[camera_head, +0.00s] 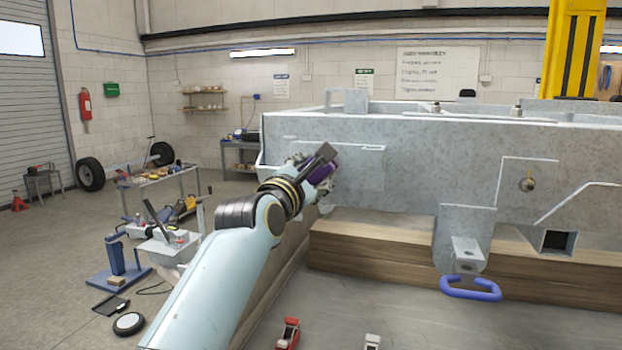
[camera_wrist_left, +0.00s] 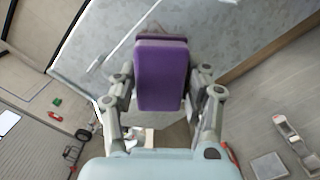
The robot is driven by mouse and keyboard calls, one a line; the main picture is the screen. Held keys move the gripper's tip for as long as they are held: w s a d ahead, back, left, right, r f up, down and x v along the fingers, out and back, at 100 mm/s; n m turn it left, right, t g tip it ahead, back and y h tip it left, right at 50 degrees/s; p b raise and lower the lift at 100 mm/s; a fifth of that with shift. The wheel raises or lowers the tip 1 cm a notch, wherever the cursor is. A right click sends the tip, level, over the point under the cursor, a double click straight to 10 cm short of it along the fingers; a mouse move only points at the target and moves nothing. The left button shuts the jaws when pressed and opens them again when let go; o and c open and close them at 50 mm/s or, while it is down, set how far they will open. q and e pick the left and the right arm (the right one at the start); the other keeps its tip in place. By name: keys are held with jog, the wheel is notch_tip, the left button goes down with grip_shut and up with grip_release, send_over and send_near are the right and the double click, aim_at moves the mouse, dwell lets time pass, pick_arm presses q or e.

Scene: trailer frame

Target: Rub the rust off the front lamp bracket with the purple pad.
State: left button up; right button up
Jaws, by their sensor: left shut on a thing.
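My left gripper (camera_head: 318,168) is shut on the purple pad (camera_wrist_left: 161,80), which sits between its two fingers. The pad also shows in the head view (camera_head: 322,173), partly hidden by a finger. The gripper is in front of the left end of the grey galvanised frame (camera_head: 420,135). A flat plate bracket (camera_head: 372,165) stands out from the frame just right of the pad. I cannot tell whether this is the front lamp bracket, whether the pad touches it, or where rust lies. My right gripper is not in view.
The frame rests on wooden beams (camera_head: 390,250). A lower bracket (camera_head: 464,235) hangs at centre right, with a blue loop handle (camera_head: 472,292) below it. Small red (camera_head: 288,332) and white (camera_head: 372,341) items lie near the front. A cluttered bench (camera_head: 160,178) stands at left.

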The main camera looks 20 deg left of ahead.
aim_at(344, 163)
pick_arm(q)
jog(key=shift+w+a+r, duration=0.1)
jog(key=shift+a+r, duration=0.1)
jog(key=shift+a, duration=0.25)
jog(key=shift+w+a+r, duration=0.1)
jog(key=shift+a+r, duration=0.05)
jog(key=shift+a, duration=0.3)
jog(key=shift+d+f, duration=0.15)
jog(key=shift+d, duration=0.1)
jog(key=shift+d+f, duration=0.15)
jog(key=shift+d, duration=0.45)
jog(key=shift+w+d+r, duration=0.1)
jog(key=shift+d+r, duration=0.15)
jog(key=shift+d, duration=1)
jog(key=shift+w+d+r, duration=0.1)
jog(key=shift+d+r, duration=0.1)
jog(key=shift+d, duration=1.05)
jog(key=shift+w+a, duration=0.15)
jog(key=shift+a, duration=1.35)
jog(key=shift+a+f, duration=0.1)
jog(key=shift+a, duration=1.7)
